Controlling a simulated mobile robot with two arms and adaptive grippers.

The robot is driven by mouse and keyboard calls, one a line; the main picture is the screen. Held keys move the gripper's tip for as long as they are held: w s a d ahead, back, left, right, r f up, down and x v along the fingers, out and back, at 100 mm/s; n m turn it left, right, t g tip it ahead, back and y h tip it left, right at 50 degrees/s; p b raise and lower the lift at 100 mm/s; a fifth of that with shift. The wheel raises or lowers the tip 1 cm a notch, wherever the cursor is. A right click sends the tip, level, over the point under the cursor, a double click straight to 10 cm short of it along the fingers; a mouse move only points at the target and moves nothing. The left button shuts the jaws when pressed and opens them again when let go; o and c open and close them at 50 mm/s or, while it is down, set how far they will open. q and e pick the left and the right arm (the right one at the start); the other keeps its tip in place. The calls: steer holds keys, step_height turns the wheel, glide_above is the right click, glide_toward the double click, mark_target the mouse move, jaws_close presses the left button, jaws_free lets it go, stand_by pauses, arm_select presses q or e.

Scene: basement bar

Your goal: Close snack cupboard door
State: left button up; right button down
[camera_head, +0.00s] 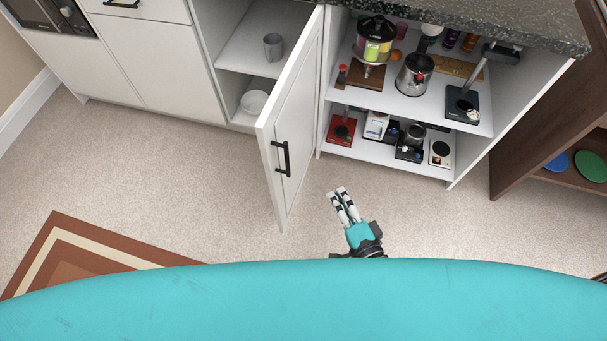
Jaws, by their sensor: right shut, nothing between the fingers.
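A white cupboard door (298,120) with a black bar handle (283,159) stands wide open in the head view. My right gripper (337,191) is shut and empty, low in front of the shelves. My left gripper is not in view.
A grey mug (273,46) and white bowl (254,102) sit in the left compartment. The open shelves (430,105) at right hold several small appliances. A dark counter (480,22) overhangs them. Carpet (180,180) left of the door is clear; a brown rug (90,250) lies lower left.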

steer(key=w+a+r+m+t, duration=0.1)
steer(key=w+a+r, duration=0.3)
steer(key=w+a, duration=0.4)
steer(key=shift+w+r+m+y+p, duration=0.15)
steer(key=shift+w+m+y+p, duration=0.15)
steer(key=shift+w+m+p, duration=0.25)
